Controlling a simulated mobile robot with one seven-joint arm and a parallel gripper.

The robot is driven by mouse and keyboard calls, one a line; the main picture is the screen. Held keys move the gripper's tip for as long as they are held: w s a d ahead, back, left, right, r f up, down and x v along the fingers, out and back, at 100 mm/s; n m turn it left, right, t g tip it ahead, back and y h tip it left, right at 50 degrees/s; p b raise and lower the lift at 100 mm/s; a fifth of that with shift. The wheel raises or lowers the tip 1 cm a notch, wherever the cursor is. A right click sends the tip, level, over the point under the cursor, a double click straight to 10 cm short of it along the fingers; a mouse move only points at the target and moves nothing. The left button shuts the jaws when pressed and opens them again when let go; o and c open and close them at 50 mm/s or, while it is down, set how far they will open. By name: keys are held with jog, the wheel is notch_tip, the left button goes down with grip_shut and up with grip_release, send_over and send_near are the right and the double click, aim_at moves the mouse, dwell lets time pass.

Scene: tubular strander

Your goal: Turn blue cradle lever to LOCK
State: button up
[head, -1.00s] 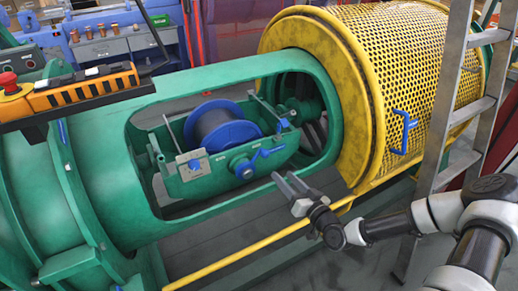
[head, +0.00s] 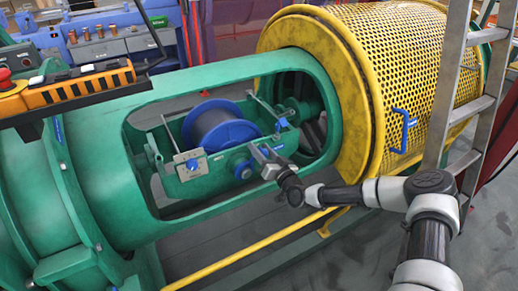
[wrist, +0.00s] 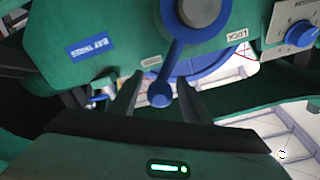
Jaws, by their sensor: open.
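The blue cradle lever (wrist: 181,45) has a round hub with a grey centre and an arm ending in a rounded knob. A LOCK label (wrist: 237,34) is on the green plate to the right of the lever. My gripper (wrist: 160,97) is open, with a finger on each side of the knob and gaps showing; I see no clear contact. In the head view my gripper (head: 260,154) is at the cradle front, partly hiding the lever.
A blue dial (wrist: 300,34) on a pale plate sits to the right. A blue spool (head: 222,130) lies in the green cradle behind the lever. The green tube's window edge (head: 255,196) is close below my arm. A yellow mesh guard (head: 400,70) and ladder (head: 470,105) stand right.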

jog(key=shift+w+a, duration=0.35)
jog(key=shift+w, duration=0.25)
grip_shut()
jog(key=shift+a, duration=0.1)
